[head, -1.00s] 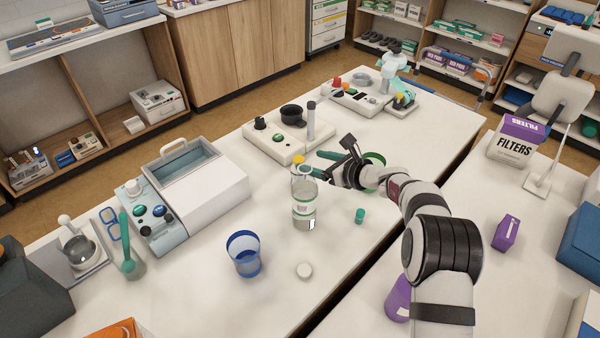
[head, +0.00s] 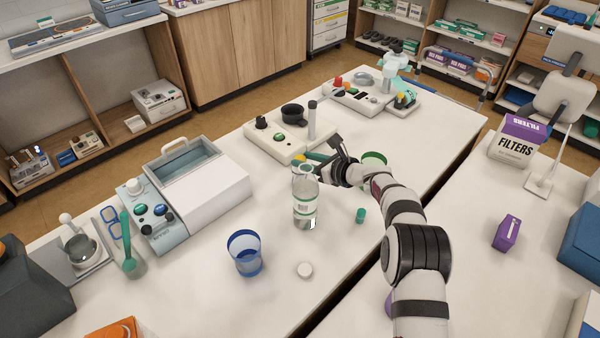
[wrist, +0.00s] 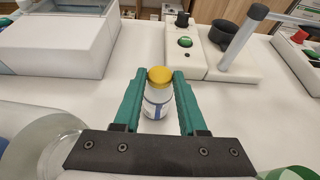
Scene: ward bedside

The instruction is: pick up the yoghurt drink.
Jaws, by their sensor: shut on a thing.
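The yoghurt drink (wrist: 158,97) is a small white bottle with a yellow cap and a blue band on its label. In the wrist view it stands upright between the two teal fingers of my gripper (wrist: 158,80), which is shut on it. In the head view only a bit of the yellow-capped drink (head: 298,161) shows; the clear bottle in front hides most of it. My gripper (head: 314,159) reaches in from the right there. I cannot tell whether the drink's base touches the table.
A clear bottle with a green-and-white label (head: 305,208) stands close in front of my gripper. A green-rimmed round thing (head: 374,159) is beside my wrist. A white device (head: 275,143) is behind.

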